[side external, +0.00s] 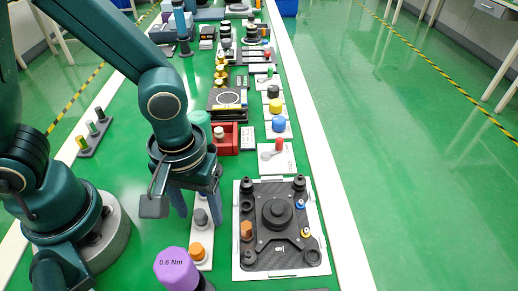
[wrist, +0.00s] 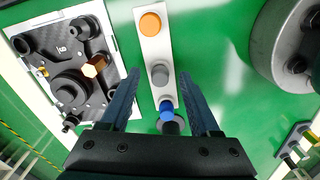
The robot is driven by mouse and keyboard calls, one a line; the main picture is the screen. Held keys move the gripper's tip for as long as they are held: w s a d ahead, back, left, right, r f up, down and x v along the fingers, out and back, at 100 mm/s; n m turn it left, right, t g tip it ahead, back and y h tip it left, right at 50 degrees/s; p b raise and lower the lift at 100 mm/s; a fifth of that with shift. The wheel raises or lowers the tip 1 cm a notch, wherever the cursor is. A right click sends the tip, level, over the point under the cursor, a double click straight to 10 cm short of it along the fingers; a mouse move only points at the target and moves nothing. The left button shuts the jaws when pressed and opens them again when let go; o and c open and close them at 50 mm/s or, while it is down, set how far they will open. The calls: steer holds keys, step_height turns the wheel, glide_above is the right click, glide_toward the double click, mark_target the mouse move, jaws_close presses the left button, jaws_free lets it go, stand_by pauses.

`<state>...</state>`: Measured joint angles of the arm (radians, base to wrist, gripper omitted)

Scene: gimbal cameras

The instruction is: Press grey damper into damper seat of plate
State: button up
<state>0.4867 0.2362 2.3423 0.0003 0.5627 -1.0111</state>
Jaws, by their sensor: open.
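The grey damper (side external: 201,217) stands on a white strip (side external: 204,247) with an orange damper (side external: 197,251) nearer the camera. The wrist view shows the grey damper (wrist: 160,74) in mid-strip and a blue damper (wrist: 167,111) beyond it, between the fingers. My gripper (side external: 199,208) is open and empty, pointing down over the strip. Its fingertips (wrist: 159,80) appear either side of the grey damper; I see no contact and cannot judge their exact height. The dark plate (side external: 276,247) lies right of the strip on a white board. I cannot tell which corner feature is the damper seat.
The plate carries a round black hub (side external: 277,212), a copper hex part (side external: 246,230) and black corner pieces. A purple-capped tool (side external: 172,264) marked 0.6 Nm stands in front. A red holder (side external: 226,139) and several coloured parts are behind. Bare green table separates strip and plate.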

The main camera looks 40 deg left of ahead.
jaws_close()
